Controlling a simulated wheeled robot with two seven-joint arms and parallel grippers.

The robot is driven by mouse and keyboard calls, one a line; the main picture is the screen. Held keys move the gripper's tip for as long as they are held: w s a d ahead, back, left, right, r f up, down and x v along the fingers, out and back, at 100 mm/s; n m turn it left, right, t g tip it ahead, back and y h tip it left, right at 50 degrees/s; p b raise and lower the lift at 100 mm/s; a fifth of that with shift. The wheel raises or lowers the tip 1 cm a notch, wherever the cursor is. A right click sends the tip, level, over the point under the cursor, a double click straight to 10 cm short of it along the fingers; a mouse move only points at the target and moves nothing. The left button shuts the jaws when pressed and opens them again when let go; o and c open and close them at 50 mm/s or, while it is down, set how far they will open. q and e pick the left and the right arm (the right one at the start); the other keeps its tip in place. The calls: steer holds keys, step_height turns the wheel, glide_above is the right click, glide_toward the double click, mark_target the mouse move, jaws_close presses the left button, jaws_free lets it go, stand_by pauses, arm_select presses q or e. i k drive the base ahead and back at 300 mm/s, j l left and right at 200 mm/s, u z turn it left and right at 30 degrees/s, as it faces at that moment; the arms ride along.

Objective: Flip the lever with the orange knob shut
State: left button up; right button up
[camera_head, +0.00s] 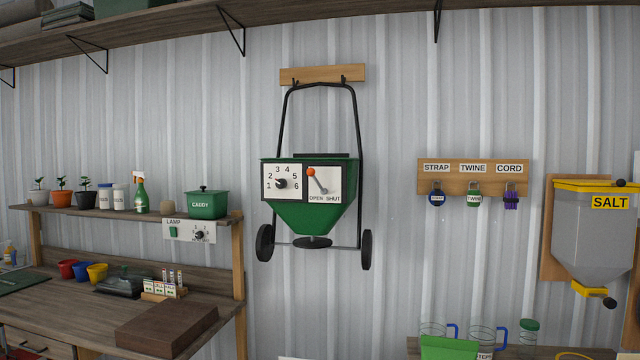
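A green spreader (308,217) with a black handle and wheels hangs on the wall in the middle of the head view. On the right half of its front is a white panel with the words OPEN and SHUT. The lever (318,182) on this panel has an orange knob (311,172) at its upper end. The lever leans up and to the left, toward the OPEN side. Neither of my grippers shows in the head view.
Left of the lever is a dial (281,184) numbered 1 to 6. A workbench (60,308) and shelf with pots stand at left. A hook board (473,177) and SALT hopper (594,245) are at right. The wall around the spreader is clear.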

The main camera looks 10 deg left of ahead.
mark_target(311, 171)
steer(key=i+j, duration=0.85)
steer(key=i, duration=0.15)
steer(key=i+j, duration=0.85)
steer(key=i, duration=0.15)
